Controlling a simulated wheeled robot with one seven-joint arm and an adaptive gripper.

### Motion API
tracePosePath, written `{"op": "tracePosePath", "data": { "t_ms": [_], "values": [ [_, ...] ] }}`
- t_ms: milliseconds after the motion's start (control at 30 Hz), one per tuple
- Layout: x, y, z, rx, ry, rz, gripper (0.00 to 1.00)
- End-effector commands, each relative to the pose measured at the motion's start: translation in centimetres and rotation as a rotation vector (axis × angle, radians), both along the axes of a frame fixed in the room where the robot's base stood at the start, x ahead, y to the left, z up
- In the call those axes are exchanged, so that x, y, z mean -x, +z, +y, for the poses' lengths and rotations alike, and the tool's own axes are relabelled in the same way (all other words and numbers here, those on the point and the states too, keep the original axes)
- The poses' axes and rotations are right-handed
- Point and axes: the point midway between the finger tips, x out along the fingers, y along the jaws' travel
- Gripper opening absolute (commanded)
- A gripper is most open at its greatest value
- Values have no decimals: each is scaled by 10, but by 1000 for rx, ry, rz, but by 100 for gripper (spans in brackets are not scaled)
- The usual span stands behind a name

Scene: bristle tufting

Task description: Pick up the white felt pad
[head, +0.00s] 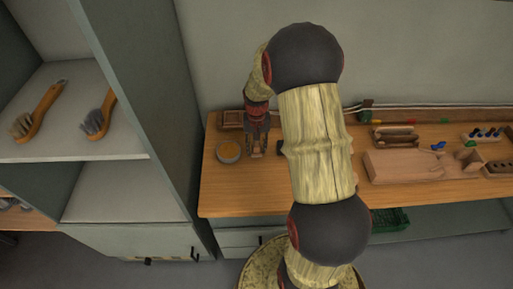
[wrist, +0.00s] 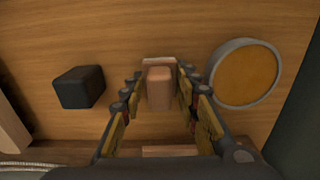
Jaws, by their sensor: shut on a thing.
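My gripper (wrist: 163,73) points down over the wooden table. Its two fingers are closed in on a small pale pinkish-tan block (wrist: 160,88), with a lighter strip (wrist: 158,61) at its far end. I cannot tell from its colour whether this is the white felt pad, and no clearly white pad shows elsewhere. In the head view my gripper (head: 257,150) is low at the table's left part, and the held piece is too small to make out. I cannot tell whether it touches the table.
A round grey dish with an orange-tan top (wrist: 245,74) is close on one side, a dark block (wrist: 79,87) on the other. A wooden tray (head: 231,119) lies behind on the table (head: 225,198). A shelf with brushes (head: 36,113) stands left; wooden fixtures (head: 405,165) lie right.

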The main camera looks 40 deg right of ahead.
Motion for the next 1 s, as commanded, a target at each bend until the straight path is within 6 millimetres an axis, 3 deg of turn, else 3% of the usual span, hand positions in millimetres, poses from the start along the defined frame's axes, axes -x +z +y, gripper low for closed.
{"op": "tracePosePath", "data": {
  "t_ms": [300, 633, 1000],
  "values": [
    [2, 38, 1, 1, 0, -3, 6],
    [46, 97, 26, 2, 0, -4, 6],
    [102, 121, 57, 1, 1, -2, 6]
  ]
}}
